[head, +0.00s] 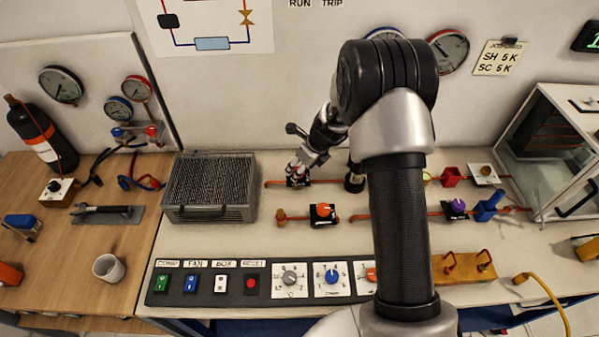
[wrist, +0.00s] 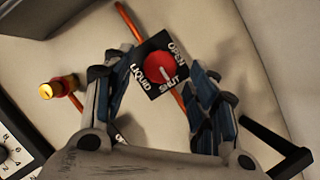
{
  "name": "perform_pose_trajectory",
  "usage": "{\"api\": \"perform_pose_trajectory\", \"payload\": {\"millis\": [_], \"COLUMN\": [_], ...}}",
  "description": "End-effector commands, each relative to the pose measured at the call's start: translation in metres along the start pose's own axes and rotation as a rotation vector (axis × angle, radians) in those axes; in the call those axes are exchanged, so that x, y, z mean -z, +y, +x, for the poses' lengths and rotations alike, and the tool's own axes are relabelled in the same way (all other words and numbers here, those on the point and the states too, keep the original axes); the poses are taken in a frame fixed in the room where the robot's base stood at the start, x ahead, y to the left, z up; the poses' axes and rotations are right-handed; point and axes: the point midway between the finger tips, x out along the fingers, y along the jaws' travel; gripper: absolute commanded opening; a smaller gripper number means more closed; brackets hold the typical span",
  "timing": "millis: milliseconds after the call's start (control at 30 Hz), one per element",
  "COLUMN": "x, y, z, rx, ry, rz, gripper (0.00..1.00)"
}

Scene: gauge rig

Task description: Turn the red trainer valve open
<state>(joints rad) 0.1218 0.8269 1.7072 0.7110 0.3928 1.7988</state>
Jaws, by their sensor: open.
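The red valve (wrist: 158,66) is a round red knob on a black plate (wrist: 153,42) marked OPEN, SHUT and LIQUID, set on a copper pipe. A pale mark on the knob points toward the word SHUT. My gripper (wrist: 152,72) is open, with one finger on each side of the knob; I cannot tell whether either touches it. In the head view, my gripper (head: 298,168) is over the red valve (head: 297,177), which it partly hides.
An orange knob (head: 322,210) stands in front of the red valve, and a finned condenser box (head: 209,188) to its left. A switch panel (head: 205,284) runs along the front edge. A brass fitting with a yellow top (wrist: 46,91) is at left in the wrist view.

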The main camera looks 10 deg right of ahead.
Motion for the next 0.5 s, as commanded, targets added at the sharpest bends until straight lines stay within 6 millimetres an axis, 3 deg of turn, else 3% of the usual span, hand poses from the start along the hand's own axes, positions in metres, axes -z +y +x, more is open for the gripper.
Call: {"api": "perform_pose_trajectory", "payload": {"millis": [200,500], "x": [-0.001,-0.001], "y": [0.000,0.000], "z": [0.021,0.022], "rx": [0.001,0.001], "ry": [-0.001,-0.001], "rz": [-0.002,-0.002], "gripper": [0.53,0.53]}}
